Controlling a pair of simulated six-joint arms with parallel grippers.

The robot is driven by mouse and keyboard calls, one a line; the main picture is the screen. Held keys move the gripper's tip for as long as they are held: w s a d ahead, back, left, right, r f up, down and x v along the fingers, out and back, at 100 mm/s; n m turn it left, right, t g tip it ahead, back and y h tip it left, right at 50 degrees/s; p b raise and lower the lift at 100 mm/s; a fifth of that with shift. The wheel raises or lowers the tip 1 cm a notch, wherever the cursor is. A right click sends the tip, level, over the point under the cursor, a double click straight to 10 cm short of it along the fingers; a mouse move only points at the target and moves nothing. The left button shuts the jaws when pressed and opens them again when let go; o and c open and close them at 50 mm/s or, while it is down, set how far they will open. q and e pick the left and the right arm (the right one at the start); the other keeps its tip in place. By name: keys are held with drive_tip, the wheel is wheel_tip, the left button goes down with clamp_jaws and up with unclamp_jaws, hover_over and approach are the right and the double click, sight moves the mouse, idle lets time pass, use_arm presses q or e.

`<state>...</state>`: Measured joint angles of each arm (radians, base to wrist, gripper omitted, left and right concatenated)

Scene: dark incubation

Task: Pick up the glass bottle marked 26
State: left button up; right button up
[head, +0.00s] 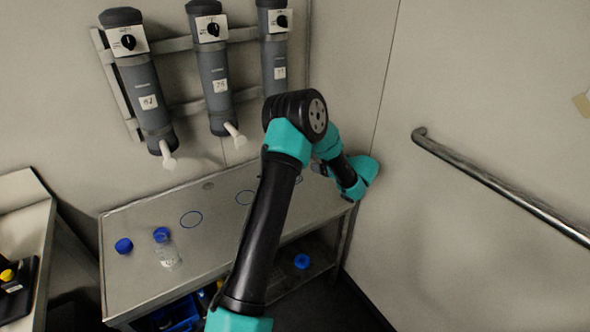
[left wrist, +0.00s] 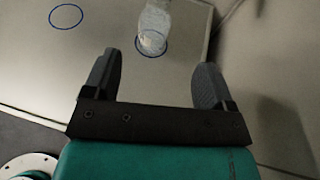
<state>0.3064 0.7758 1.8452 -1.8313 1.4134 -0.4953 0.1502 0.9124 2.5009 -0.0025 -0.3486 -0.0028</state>
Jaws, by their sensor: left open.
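In the left wrist view, a clear glass bottle (left wrist: 153,25) stands in a blue ring on the table top, ahead of the fingers and apart from them. Its marking cannot be read. My left gripper (left wrist: 157,80) is open, with nothing between its fingers. In the head view, my left arm crosses the table and hides this bottle; the gripper's fingers do not show clearly. Another clear bottle (head: 168,255) with a blue cap stands at the table's left; its number is not legible. My right gripper is not in view.
A loose blue cap (head: 124,245) lies left of the capped bottle. Grey dispensers (head: 147,98) with white spouts hang on the wall above the table (head: 135,220). Empty blue rings (head: 191,219) mark the table top. A metal handrail (head: 500,187) runs along the right wall.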

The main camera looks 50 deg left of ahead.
use_arm(q)
drive_tip(key=shift+a, duration=0.1)
drive_tip(key=x, duration=1.2)
drive_tip(key=shift+a+r, duration=0.1)
drive_tip(key=shift+a, duration=0.05)
drive_tip(key=shift+x, duration=2.55)
drive_tip(key=shift+s+r, duration=0.1)
clamp_jaws()
